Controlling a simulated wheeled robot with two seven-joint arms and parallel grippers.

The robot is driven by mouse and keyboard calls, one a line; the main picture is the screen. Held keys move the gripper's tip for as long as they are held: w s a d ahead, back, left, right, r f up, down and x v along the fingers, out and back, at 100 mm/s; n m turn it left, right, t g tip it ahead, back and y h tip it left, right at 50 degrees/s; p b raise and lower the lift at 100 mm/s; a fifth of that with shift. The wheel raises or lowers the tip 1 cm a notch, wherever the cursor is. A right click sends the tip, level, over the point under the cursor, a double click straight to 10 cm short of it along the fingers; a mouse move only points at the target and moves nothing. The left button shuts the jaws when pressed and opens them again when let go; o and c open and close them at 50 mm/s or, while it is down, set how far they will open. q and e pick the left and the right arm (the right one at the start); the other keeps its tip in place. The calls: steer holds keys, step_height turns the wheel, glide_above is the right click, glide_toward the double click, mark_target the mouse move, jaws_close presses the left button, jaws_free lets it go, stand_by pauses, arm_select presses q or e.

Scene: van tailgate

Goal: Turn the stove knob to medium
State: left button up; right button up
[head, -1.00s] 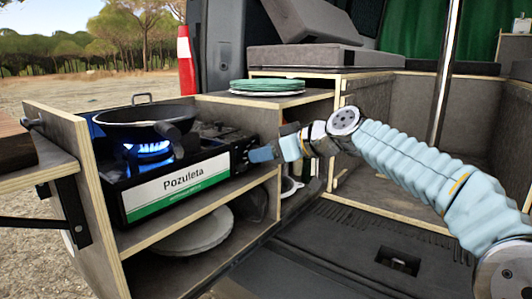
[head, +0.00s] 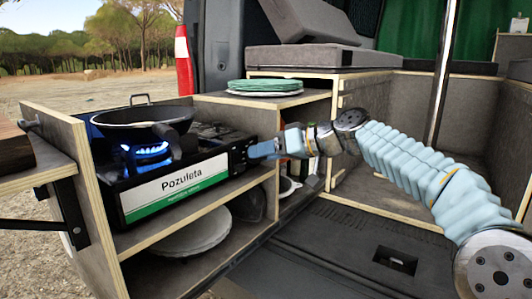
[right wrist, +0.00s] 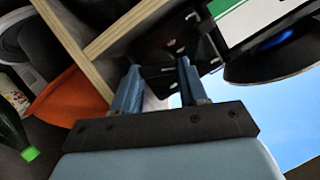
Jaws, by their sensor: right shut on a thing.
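The black camping stove (head: 215,158) with a "Pozuleta" label stands on the left cabinet's top shelf. A blue flame (head: 148,152) burns under the black pan (head: 140,116). The knob is on the stove's right end panel, mostly hidden by my right gripper (head: 254,150). My right gripper is shut on the knob there, reaching in from the right. The knob's pointer and setting cannot be read. My left gripper is not in view.
Green plates (head: 264,87) sit on the counter behind the gripper. A wooden cabinet edge (right wrist: 122,30) runs close beside the fingers. A pale plate (head: 192,234) lies on the lower shelf. The van floor in front is clear.

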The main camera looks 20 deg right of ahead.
steer(key=o, duration=1)
steer(key=shift+o, duration=0.2)
steer(key=v, duration=1.3)
steer(key=shift+s+d+r, duration=0.2)
steer(key=shift+s+d, duration=0.05)
